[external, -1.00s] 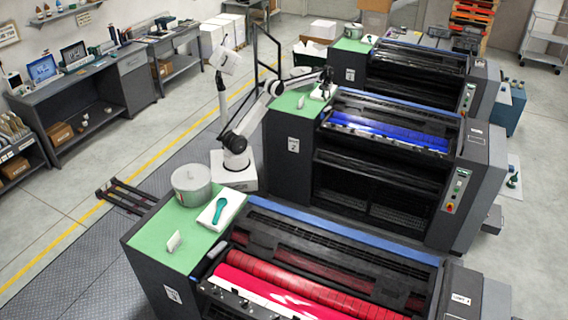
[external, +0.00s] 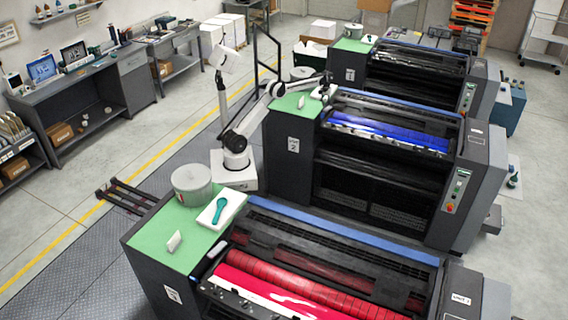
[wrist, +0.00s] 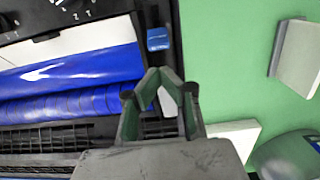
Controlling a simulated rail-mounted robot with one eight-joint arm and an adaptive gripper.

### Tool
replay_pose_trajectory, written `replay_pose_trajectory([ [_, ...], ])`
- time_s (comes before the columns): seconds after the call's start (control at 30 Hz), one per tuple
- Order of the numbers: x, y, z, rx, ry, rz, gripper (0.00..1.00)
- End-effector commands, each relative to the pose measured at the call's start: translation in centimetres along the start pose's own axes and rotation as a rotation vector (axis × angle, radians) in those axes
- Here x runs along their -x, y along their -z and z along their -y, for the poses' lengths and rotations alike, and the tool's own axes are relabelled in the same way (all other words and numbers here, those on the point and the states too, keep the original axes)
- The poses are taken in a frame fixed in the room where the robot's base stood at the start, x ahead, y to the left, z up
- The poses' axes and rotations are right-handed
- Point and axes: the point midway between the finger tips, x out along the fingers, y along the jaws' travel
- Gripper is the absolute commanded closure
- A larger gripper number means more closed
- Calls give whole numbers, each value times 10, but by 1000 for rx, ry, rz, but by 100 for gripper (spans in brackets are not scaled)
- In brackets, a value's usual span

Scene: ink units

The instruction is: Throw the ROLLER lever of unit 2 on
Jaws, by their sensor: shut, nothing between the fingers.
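Unit 2 (external: 293,145) is the middle dark press, with a green side top and a blue roller. In the wrist view its blue roller (wrist: 75,75) lies left of my gripper and the green top (wrist: 230,60) lies right. My gripper (wrist: 160,72) is shut and empty, its fingertips meeting over the edge between them. It also shows small and dark above unit 2 in the external view (external: 327,80). A small blue label plate (wrist: 158,40) sits just beyond the fingertips. A pale piece shows between the fingers' bases. I cannot identify the ROLLER lever; its setting is not readable.
A white pad (wrist: 232,138) and a rounded grey pot (wrist: 290,158) lie right of my gripper. A pale upright block (wrist: 298,55) stands on the green top. A black panel with letters and knobs (wrist: 70,12) is at upper left. Other presses stand in front and behind.

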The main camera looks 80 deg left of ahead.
Motion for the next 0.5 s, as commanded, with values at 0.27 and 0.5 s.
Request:
replay_pose_trajectory([
  [0.27, -45, 0, 0, 0, 0, 0, 100],
  [0.5, -64, 0, 0, 0, 0, 0, 100],
])
